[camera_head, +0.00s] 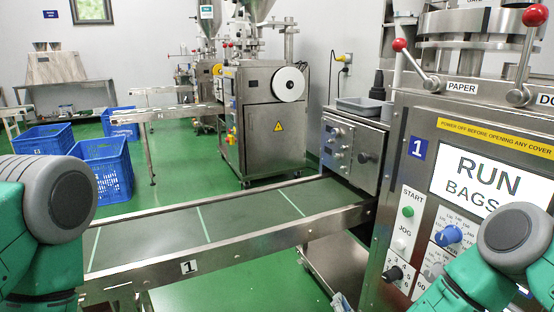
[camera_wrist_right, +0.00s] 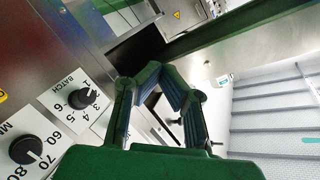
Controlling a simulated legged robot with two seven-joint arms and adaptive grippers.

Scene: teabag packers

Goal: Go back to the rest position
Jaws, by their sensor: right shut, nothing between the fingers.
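My right gripper (camera_wrist_right: 158,78) shows in the right wrist view with its two fingers angled inward and shut, with nothing held. It is close to the machine's control panel, whose batch knob (camera_wrist_right: 83,97) and lower black knob (camera_wrist_right: 26,150) lie left of the fingers. In the head view my right arm crosses the lower right corner in front of the panel, and its fingers cannot be made out there. My left arm stands at the left edge, and its gripper is out of view.
The machine (camera_head: 458,130) with a "RUN BAGS" screen (camera_head: 488,178) fills the right side. A conveyor (camera_head: 243,206) runs from it across the middle. Blue crates (camera_head: 108,172) stand on the green floor at left. A second machine (camera_head: 262,115) stands behind.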

